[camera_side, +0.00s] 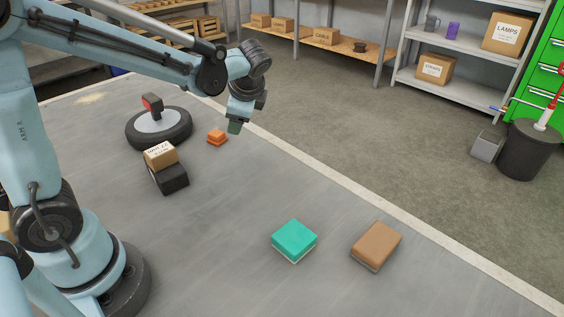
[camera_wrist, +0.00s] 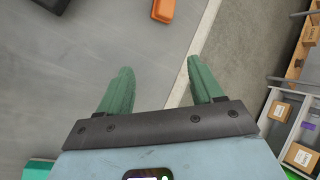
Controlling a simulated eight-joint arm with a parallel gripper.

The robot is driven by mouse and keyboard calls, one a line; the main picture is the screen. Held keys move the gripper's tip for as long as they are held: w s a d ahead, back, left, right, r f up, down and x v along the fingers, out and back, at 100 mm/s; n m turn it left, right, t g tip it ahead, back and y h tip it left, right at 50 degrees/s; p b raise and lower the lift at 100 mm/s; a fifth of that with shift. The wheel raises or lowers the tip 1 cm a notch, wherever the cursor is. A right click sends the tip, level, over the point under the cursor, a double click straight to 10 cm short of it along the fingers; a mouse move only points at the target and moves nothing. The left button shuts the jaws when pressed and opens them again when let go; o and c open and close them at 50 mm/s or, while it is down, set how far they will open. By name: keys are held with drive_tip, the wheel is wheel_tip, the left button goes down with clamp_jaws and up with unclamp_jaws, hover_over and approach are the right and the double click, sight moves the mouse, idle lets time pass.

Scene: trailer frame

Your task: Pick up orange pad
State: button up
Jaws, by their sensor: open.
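The orange pad (camera_side: 217,137) is a small orange block on the grey floor area, near the light border line in the side view. In the wrist view the orange pad (camera_wrist: 163,9) shows at the top edge, partly cut off, beyond the fingertips. My gripper (camera_side: 235,127) is above the floor, just right of the pad in the side view, pointing down. In the wrist view my gripper (camera_wrist: 159,68) has two green fingers spread apart with nothing between them. The pad is apart from the fingers.
A teal pad (camera_side: 294,239) and a brown pad (camera_side: 376,244) lie in front. Floor between is clear.

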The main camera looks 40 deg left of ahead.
drive_tip(key=w+a+f+m+g+y, duration=0.3)
drive_tip(key=w+f, duration=0.1)
drive_tip(key=m+g+y, duration=0.2)
drive_tip(key=y, duration=0.1)
approach(214, 132)
drive_tip(key=shift+w+d+r, duration=0.5)
drive_tip(key=shift+w+d, duration=0.1)
drive_tip(key=shift+d, duration=0.2)
drive_tip(key=shift+s+a+f+m, duration=0.1)
drive_tip(key=shift+f+m, duration=0.3)
drive_tip(key=shift+f, duration=0.05)
drive_tip(key=x, duration=1.2)
drive_tip(key=shift+s+r, duration=0.15)
drive_tip(key=shift+s, duration=0.15)
drive_tip(key=c, duration=0.9)
drive_tip(key=shift+r, duration=0.1)
